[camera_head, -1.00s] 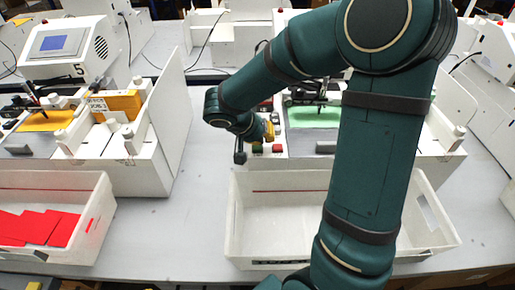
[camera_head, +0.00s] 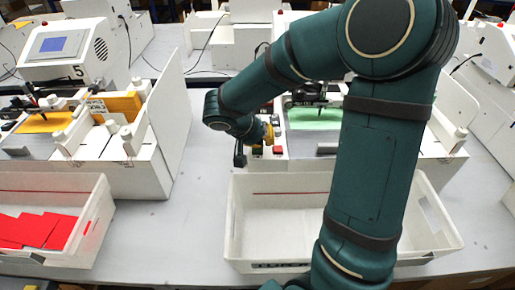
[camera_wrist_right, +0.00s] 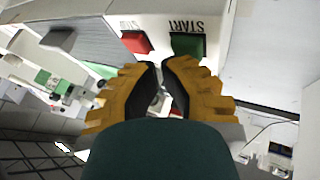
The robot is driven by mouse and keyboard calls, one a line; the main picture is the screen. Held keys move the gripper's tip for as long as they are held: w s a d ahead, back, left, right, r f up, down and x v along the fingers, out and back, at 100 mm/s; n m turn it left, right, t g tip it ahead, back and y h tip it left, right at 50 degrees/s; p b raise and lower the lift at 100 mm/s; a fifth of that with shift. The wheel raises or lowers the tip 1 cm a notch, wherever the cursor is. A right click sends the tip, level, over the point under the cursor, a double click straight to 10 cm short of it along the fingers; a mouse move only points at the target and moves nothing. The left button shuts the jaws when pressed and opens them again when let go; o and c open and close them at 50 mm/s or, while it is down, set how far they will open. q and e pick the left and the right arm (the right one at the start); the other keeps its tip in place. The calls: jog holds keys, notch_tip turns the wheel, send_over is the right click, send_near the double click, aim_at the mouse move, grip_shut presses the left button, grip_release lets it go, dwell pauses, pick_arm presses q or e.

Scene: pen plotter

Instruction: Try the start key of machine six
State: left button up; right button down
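The green START key (camera_wrist_right: 187,45) is on the machine's white front panel, beside the red STOP key (camera_wrist_right: 136,42); their labels appear upside down in the right wrist view. In the head view the red key (camera_head: 277,149) shows just beyond my gripper. My right gripper (camera_wrist_right: 161,66) has its yellow fingers brought together at the tips, with nothing visible held. The tips are close to the keys, nearer the green one; I cannot tell whether they touch. In the head view the gripper (camera_head: 269,133) is small and partly hidden by my wrist. The machine's number is hidden behind my arm. My left gripper is out of view.
Machine five (camera_head: 62,43) stands at the left, with a white divider panel (camera_head: 165,105) beside it. A bin (camera_head: 75,184) with red sheets is at the front left. An empty-looking white bin (camera_head: 240,215) is in front of the keyed machine. Grey table (camera_head: 170,225) is clear between the bins.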

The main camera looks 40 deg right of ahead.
jog(key=shift+f+b, duration=0.3)
jog(key=shift+b, duration=0.1)
dwell(0.4)
jog(key=shift+r, duration=0.85)
notch_tip(320, 180, up, 5)
jog(key=p, duration=0.2)
jog(key=shift+p, duration=0.35)
jog(key=shift+a, duration=0.1)
dwell(0.9)
